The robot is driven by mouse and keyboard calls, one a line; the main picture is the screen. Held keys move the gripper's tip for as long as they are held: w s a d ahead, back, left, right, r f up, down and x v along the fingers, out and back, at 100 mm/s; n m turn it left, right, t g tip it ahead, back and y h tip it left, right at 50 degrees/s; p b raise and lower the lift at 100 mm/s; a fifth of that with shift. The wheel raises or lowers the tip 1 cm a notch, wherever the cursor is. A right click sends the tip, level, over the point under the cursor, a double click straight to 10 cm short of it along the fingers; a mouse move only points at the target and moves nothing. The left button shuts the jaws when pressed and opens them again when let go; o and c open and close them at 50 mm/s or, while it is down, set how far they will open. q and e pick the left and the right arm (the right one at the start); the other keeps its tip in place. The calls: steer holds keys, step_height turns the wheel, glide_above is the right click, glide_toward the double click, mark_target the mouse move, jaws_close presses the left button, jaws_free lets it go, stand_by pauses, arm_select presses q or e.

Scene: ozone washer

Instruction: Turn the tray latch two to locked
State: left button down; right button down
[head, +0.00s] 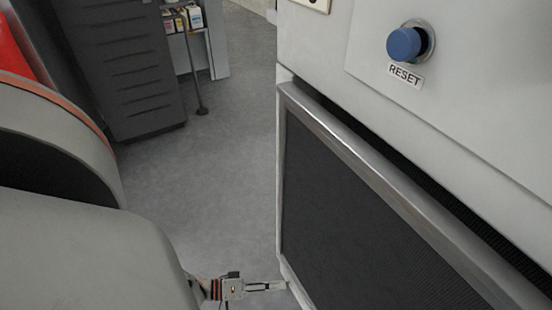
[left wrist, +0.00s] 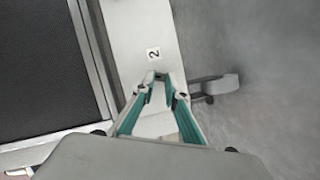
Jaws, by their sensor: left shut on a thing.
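My left gripper (head: 268,287) is low at the front left edge of the washer in the head view. In the left wrist view its teal-lined fingers (left wrist: 160,88) come together just below a label marked 2 (left wrist: 153,53). They are shut on tray latch two, which the fingertips mostly hide. Its turned position cannot be made out. A grey rounded part (left wrist: 222,84) sticks out to the right of the fingertips, over the floor. I cannot tell whether it belongs to the latch. My right gripper is not in view.
The dark mesh panel (head: 350,220) in its metal frame lies right of the gripper. Above it are a blue RESET button (head: 404,45) and pale housing. A dark cabinet (head: 125,70) stands at the back left. The grey floor (head: 225,160) between is clear.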

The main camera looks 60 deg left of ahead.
arm_select(q)
steer(key=shift+n, duration=0.5)
stand_by(0.3)
steer(key=c, duration=2)
jaws_free()
steer(key=shift+c, duration=0.2)
steer(key=v, duration=1.2)
steer(key=shift+a+f, duration=0.15)
steer(key=shift+f, duration=0.15)
steer(key=shift+c, duration=0.5)
